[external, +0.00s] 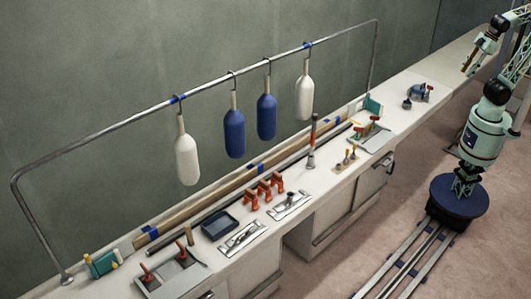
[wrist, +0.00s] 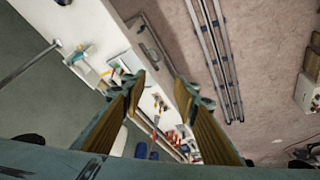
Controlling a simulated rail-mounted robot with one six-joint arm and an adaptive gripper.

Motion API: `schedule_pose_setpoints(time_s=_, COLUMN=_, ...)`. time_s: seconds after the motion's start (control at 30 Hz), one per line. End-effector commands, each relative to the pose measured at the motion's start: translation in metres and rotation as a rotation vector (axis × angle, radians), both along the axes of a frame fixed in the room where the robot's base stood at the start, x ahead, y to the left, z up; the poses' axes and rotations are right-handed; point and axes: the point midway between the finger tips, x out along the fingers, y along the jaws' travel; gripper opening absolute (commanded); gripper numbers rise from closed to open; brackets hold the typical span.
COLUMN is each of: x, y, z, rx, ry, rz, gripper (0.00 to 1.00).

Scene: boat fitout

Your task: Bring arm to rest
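My arm stands at the right in the external view, on its round dark base on the rail. It is folded upward, and its upper part is cut off by the picture's edge. My gripper (external: 470,68) hangs at the top right, beyond the bench's right part and clear of it. In the wrist view my gripper (wrist: 160,84) shows two brown-padded fingers spread apart with nothing between them. The bench, the floor and the rail lie well below the fingertips.
The long white bench (external: 412,118) runs along the wall with tools, trays and red clamps (external: 264,190) on it. White and blue fenders (external: 266,117) hang from a metal rail above it. The floor rail (external: 405,266) runs in front, with clear pink floor around it.

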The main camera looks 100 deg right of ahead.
Motion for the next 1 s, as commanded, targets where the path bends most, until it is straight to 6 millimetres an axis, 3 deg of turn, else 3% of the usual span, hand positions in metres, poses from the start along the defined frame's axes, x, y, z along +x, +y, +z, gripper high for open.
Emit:
schedule_pose_setpoints(time_s=0.1, x=-0.023, y=0.016, z=-0.015, rx=0.022, ry=0.026, rz=0.048, gripper=0.27)
schedule_pose_setpoints(time_s=0.3, x=-0.044, y=0.03, z=-0.025, rx=0.043, ry=0.051, rz=0.092, gripper=0.27)
schedule_pose_setpoints(time_s=1.0, x=-0.046, y=0.031, z=-0.026, rx=0.045, ry=0.054, rz=0.097, gripper=0.27)
